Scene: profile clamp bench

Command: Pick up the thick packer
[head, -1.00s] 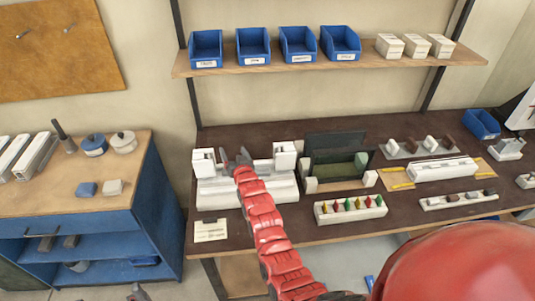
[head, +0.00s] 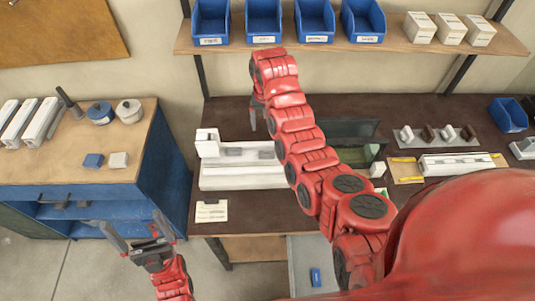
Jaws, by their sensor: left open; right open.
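I cannot tell for sure which piece is the thick packer. Small white and brown blocks (head: 427,134) stand on a grey plate at the right of the bench. A white clamp fixture (head: 240,178) lies at the bench's left, with a white jaw block (head: 207,144) at its left end and grey pieces (head: 233,152) on top. My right gripper (head: 260,115) points down above and behind the fixture; it is open, its fingers partly hidden by its wrist. My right arm hides the fixture's right end. My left gripper (head: 135,228) is open and empty, in front of the blue cabinet.
A shelf (head: 390,42) with blue bins (head: 263,20) and white boxes (head: 419,28) runs above the bench. A dark green-grey panel (head: 350,128) stands behind my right arm. A label card (head: 210,211) lies at the bench's front left. The bench left of the fixture's back is clear.

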